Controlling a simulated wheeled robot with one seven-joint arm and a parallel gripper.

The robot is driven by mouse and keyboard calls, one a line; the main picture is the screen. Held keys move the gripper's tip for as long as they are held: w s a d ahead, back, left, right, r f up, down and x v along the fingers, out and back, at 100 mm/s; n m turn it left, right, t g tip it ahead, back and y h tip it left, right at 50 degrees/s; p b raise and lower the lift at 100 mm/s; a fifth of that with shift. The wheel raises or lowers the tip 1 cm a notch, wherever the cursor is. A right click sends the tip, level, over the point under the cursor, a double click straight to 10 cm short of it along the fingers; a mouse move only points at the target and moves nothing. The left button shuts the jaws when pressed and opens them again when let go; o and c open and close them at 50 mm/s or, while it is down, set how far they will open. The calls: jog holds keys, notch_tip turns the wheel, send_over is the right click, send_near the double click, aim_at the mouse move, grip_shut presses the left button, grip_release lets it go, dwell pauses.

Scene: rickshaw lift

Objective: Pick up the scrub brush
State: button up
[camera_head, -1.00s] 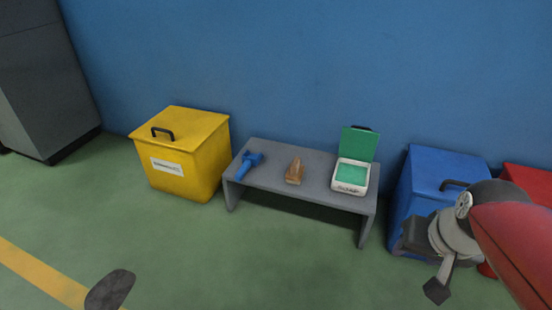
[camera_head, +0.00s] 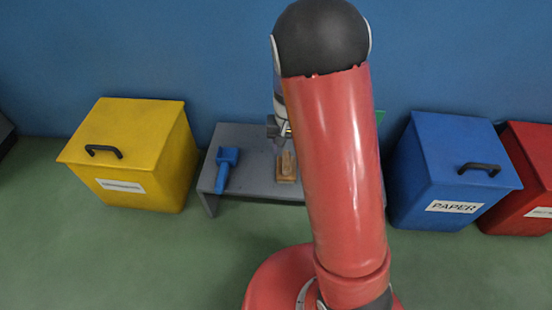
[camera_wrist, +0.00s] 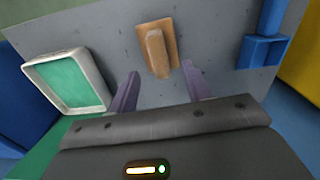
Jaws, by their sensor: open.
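The scrub brush, a brown wooden block with a raised grip, lies on the grey bench. It shows just left of my arm in the head view (camera_head: 286,167) and at the top centre of the wrist view (camera_wrist: 157,48). My gripper is mostly hidden behind my red arm in the head view (camera_head: 279,127). In the wrist view its two fingers (camera_wrist: 160,70) are apart and empty, pointing at the brush. The near end of the brush appears between the fingertips; I cannot tell how far above it they are.
A blue tool (camera_head: 225,170) lies left of the brush on the grey bench (camera_head: 250,182). A white-rimmed box with green inside (camera_wrist: 68,80) stands on the brush's other side. A yellow bin (camera_head: 135,155) is left of the bench; blue (camera_head: 450,170) and red bins (camera_head: 530,175) are right.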

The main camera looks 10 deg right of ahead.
aim_at(287, 158)
notch_tip(287, 158, down, 7)
jog(key=shift+s+r+b, duration=0.1)
jog(key=shift+b, duration=0.75)
grip_shut()
